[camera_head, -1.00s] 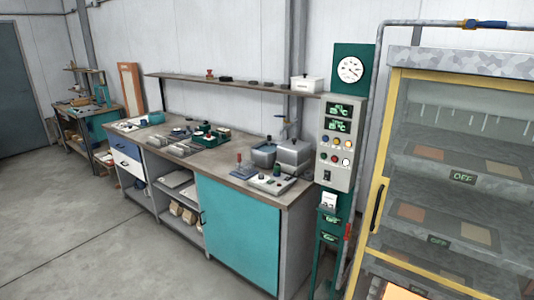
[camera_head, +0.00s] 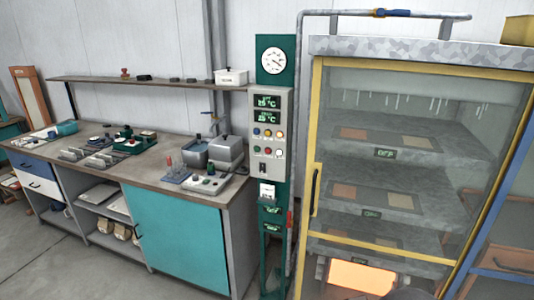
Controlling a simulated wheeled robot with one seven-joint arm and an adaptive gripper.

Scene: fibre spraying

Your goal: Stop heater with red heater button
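A grey control panel (camera_head: 268,120) stands on a green post between the workbench and the glass cabinet. It has two green-lit displays, and the digits are too small to read surely. Below them are two rows of small round buttons, with a small red heater button (camera_head: 268,151) in the middle of the lower row. A dark switch sits under the buttons. A bright orange, glowing plate (camera_head: 360,275) shows at the bottom of the cabinet. My gripper is not in view, and nothing touches the panel.
The yellow-framed glass cabinet (camera_head: 318,110) has shelves with small green signs, some reading OFF. The workbench (camera_head: 150,176) on the left carries metal boxes and small devices. A round dial (camera_head: 278,62) is above the panel. Floor at lower left is clear.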

